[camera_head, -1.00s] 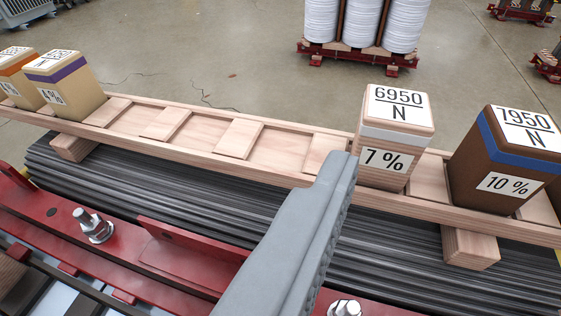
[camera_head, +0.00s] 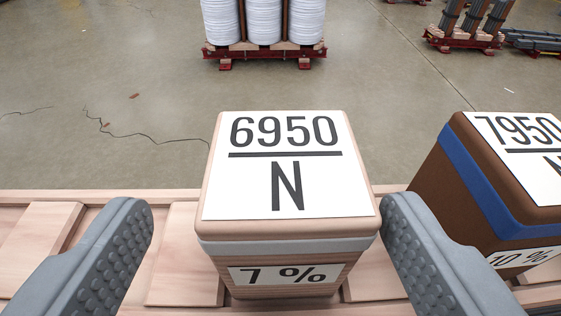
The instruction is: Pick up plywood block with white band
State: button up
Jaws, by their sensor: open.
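The plywood block with the white band (camera_head: 287,247) stands upright in the wooden rack. Its top label reads 6950 N and its front label reads 7 %. The band looks pale grey-white below the top. My gripper (camera_head: 268,240) is open, with one grey studded finger to the left of the block and the other to its right. The right finger is very close to the block's right side; I cannot tell whether it touches. A wider gap shows on the left. The block's lower front is partly below the fingers' level and rests in the rack.
A brown block with a blue band (camera_head: 475,185), labelled 7950 and 10 %, stands close to the right finger. The wooden rack (camera_head: 40,235) has empty slots at left. A red pallet with white rolls (camera_head: 265,50) stands far behind on the open concrete floor.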

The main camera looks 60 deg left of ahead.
aim_at(283, 167)
jog(key=shift+w+x, duration=0.2)
jog(key=shift+x, duration=1.35)
jog(key=shift+w+x, duration=0.15)
jog(key=shift+x, duration=1.35)
jog(key=shift+d+f, duration=0.1)
jog(key=shift+d, duration=0.05)
jog(key=c, duration=1.2)
notch_tip(283, 167, up, 18)
